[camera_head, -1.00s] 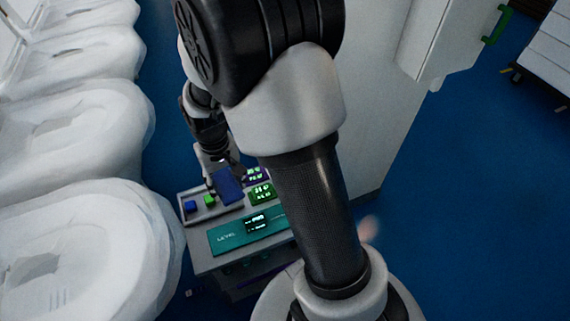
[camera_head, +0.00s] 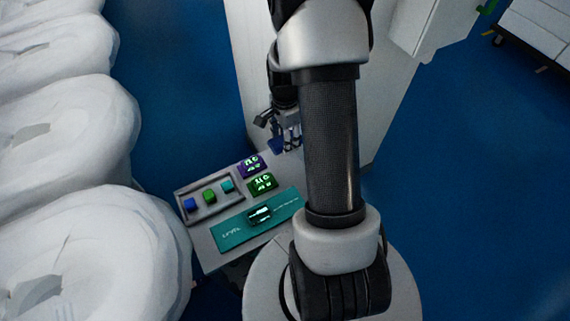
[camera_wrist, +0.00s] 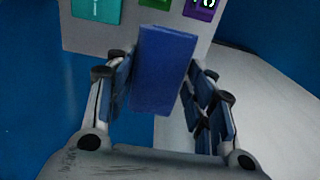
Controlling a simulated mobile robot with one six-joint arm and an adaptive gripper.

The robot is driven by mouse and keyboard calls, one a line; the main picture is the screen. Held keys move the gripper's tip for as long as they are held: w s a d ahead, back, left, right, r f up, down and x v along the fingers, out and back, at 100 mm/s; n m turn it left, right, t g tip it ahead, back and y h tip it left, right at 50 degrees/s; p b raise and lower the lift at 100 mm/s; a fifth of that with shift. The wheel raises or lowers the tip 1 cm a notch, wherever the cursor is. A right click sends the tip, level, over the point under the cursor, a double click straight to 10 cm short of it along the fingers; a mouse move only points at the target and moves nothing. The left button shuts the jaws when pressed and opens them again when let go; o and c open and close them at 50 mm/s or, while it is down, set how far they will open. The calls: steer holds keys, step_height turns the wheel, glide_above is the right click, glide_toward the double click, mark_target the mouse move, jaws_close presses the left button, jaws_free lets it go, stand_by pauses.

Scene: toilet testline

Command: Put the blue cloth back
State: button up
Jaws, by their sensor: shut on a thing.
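The blue cloth (camera_wrist: 163,70) looks like a flat, block-shaped blue piece in the wrist view. It sits between the fingers of my gripper (camera_wrist: 165,92), which is shut on it and holds it up. In the head view my gripper (camera_head: 285,142) is at the far right end of the grey bench top (camera_head: 222,250), beside the white cabinet. In that view the cloth is hard to tell from the blue finger pads, and my arm covers part of the area.
A grey tray (camera_head: 183,213) on the bench holds small blue, green and teal blocks. Purple (camera_head: 251,165) and green (camera_head: 262,184) displays and a teal level panel (camera_head: 232,235) lie beside it. White toilets (camera_head: 75,150) line the left; a white cabinet (camera_head: 385,110) stands behind.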

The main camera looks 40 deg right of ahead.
mark_target(285, 167)
step_height(285, 167, down, 13)
steer(key=b, duration=0.3)
steer(key=shift+f, duration=0.2)
steer(key=shift+f, duration=0.15)
steer(key=o, duration=1)
